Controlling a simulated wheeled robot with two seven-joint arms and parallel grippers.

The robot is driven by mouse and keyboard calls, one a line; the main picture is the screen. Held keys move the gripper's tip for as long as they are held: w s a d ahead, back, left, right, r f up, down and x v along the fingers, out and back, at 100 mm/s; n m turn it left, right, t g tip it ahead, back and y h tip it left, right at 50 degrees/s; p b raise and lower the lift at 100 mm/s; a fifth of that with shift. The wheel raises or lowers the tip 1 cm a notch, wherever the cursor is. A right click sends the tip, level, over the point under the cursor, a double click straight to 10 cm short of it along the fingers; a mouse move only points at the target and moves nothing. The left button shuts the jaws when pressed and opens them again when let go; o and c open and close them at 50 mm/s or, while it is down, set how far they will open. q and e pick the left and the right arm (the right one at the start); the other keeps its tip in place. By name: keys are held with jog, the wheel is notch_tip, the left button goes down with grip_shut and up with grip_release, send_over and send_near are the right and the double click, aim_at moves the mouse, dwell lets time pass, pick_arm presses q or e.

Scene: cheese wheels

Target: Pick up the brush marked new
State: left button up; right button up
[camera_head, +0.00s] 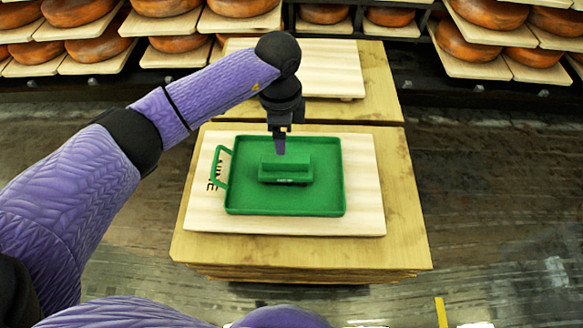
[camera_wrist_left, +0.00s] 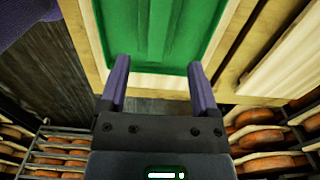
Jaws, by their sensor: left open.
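A green brush (camera_head: 286,172) with a raised handle block lies in a green tray (camera_head: 240,200). Small pale lettering shows on its near side, too small to read. The tray, with a loop handle on its left, rests on a pale wooden board (camera_head: 362,205). My left gripper (camera_head: 281,150) points down at the brush's far edge, overlapping it in the head view; I cannot tell whether it touches. In the left wrist view the gripper (camera_wrist_left: 158,65) has its two fingers apart, with nothing clearly between them. Green surface (camera_wrist_left: 155,30) fills the space beyond the fingertips. My right gripper is not seen.
The board lies on a wooden stack (camera_head: 405,240). Another pale board (camera_head: 335,70) lies on a second stack behind. Shelves with orange cheese wheels (camera_head: 95,45) line the back. The floor (camera_head: 480,190) to the right is clear.

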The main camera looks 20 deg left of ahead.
aim_at(286, 158)
pick_arm(q)
jog(key=f+b, duration=0.2)
jog(key=f, duration=0.1)
jog(key=f+b, duration=0.2)
jog(key=f, duration=0.1)
jog(key=f+b, duration=0.3)
jog(key=shift+d+f, duration=0.35)
jog(key=shift+f, duration=0.05)
jog(key=shift+r+p, duration=0.3)
jog(key=shift+r, duration=0.1)
jog(key=c, duration=0.5)
grip_shut()
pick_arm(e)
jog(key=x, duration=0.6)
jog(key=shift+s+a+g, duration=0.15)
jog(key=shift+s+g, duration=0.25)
